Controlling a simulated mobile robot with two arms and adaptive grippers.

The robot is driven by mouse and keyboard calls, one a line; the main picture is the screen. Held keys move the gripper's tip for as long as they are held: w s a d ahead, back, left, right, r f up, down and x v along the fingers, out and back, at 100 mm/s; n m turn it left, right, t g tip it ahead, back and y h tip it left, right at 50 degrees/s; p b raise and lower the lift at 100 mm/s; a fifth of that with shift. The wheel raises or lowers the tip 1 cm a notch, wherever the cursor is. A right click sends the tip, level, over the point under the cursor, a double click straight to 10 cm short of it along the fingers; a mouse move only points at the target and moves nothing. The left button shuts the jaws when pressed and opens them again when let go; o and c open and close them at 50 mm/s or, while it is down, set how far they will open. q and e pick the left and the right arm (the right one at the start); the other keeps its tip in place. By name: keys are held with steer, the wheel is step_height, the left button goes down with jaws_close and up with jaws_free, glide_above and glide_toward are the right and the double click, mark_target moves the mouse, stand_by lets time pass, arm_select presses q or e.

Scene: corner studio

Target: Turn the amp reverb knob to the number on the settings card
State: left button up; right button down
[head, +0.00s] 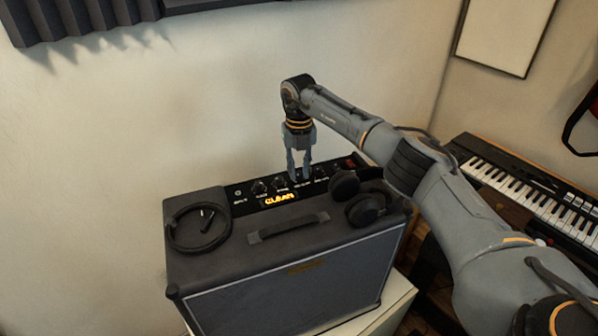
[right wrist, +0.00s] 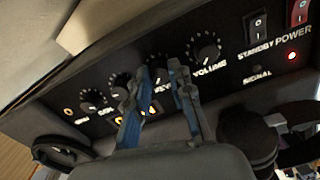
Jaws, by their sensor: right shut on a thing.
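The amp (head: 285,275) is a dark grey box with a black control panel along its back top edge, seen in the head view. My right gripper (head: 299,177) points down at that panel. In the right wrist view my right gripper (right wrist: 160,95) is shut on the reverb knob (right wrist: 160,74), which stands between its fingers and is mostly hidden by them. The knob's label is partly covered, and I cannot read the number it points to. The volume knob (right wrist: 203,48) is beside it, apart from the fingers. No settings card can be made out. My left gripper is out of view.
Headphones (head: 368,209) lie on the amp's right side, close to my right arm. A coiled black cable (head: 172,237) lies on its left. A lit display (head: 279,199) reads CLEAN. Standby and power switches (right wrist: 299,13) are at the panel's right end. A keyboard (head: 530,185) stands at right.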

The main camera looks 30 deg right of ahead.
mark_target(299, 173)
steer(key=shift+n, duration=0.4)
steer(key=c, duration=1.2)
jaws_free()
step_height(299, 173, up, 12)
steer(key=shift+r, duration=0.1)
